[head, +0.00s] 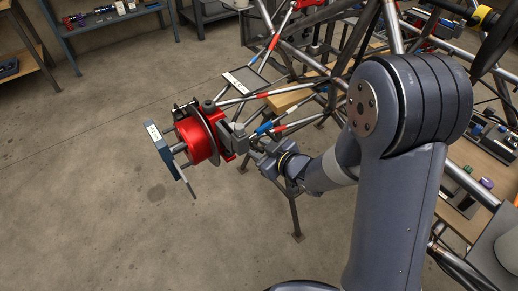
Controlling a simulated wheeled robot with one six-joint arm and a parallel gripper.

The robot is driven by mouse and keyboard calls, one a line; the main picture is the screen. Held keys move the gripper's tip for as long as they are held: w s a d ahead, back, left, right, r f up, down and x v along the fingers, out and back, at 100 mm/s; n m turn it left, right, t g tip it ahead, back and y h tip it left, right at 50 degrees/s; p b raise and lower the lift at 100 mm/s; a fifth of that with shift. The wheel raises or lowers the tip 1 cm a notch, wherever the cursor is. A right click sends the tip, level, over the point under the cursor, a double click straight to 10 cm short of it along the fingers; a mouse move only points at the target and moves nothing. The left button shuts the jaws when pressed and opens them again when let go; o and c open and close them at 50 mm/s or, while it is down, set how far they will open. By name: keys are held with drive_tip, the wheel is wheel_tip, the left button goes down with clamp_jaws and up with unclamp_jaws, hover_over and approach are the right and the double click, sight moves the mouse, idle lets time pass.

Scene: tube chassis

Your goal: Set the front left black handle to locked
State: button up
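The front left corner of the tube chassis (265,93) carries a red hub (196,143) with a grey disc beside it. A labelled grey plate (170,158) stands on the hub's outer side. A small dark part (185,108) shows at the top of the hub; I cannot tell whether it is the black handle or which way it is set. My gripper (241,138) is at the hub's right side, at the end of my outstretched arm. Its fingers blend with the grey parts there, so I cannot tell their opening or whether they touch anything.
Chassis tubes with red and blue bands run close above my wrist. A table leg (295,218) stands below it. A workbench (478,180) with small parts is at the right. A blue-grey shelf (110,18) is at the back left. The concrete floor (90,200) at left is clear.

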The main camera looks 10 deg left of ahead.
drive_tip(key=shift+w+a+f, duration=0.15)
drive_tip(key=shift+w+a, duration=0.05)
drive_tip(key=shift+a, duration=0.1)
drive_tip(key=shift+c, duration=0.3)
clamp_jaws()
